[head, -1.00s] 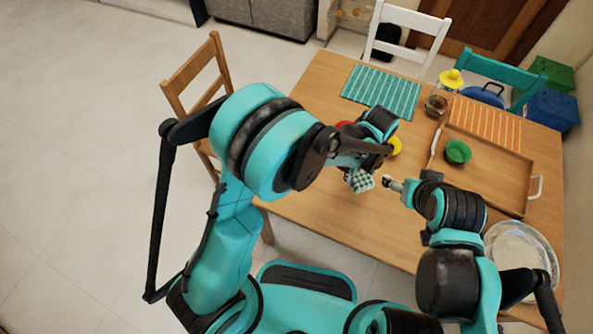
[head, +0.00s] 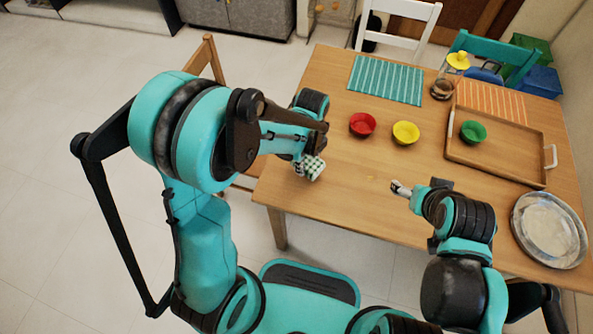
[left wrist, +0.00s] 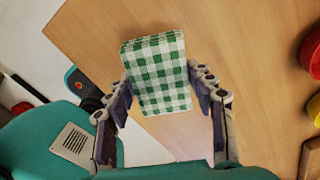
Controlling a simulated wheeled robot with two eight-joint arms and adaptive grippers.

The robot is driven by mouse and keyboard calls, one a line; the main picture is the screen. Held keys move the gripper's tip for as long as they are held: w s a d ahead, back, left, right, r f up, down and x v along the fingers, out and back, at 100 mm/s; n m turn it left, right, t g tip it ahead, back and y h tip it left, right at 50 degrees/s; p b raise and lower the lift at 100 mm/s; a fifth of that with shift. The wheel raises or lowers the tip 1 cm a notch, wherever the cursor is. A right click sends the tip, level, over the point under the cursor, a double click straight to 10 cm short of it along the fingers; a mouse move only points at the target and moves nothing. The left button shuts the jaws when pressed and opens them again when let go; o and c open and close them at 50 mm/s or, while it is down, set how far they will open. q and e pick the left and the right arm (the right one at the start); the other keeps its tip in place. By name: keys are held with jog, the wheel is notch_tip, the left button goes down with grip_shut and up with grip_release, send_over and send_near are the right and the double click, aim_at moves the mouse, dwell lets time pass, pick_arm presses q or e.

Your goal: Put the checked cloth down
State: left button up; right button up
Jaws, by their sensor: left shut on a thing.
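The checked cloth (head: 314,168), folded, green and white, is held in my left gripper (head: 303,163) near the table's front left edge. In the left wrist view the cloth (left wrist: 158,72) lies between the two fingers of my left gripper (left wrist: 162,92), over the wooden tabletop. I cannot tell whether the cloth touches the table (head: 340,205). My right gripper (head: 398,188) is over the front middle of the table, away from the cloth, and its fingers are too small to read.
A red bowl (head: 362,124) and a yellow bowl (head: 405,132) stand mid-table. A wooden tray (head: 500,167) holds a green bowl (head: 473,131). A metal basin (head: 549,230) is at the right. A teal striped mat (head: 385,80) lies at the back. The table's front left is mostly clear.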

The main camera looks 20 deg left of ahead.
pick_arm(q)
jog(key=a+f, duration=0.2)
jog(key=a, duration=0.1)
jog(key=shift+a+b, duration=0.15)
jog(key=shift+b, duration=0.25)
notch_tip(320, 180, down, 4)
jog(key=shift+f+b, duration=0.1)
jog(key=shift+b, duration=1)
jog(key=shift+s, duration=0.1)
jog(key=o, duration=1.3)
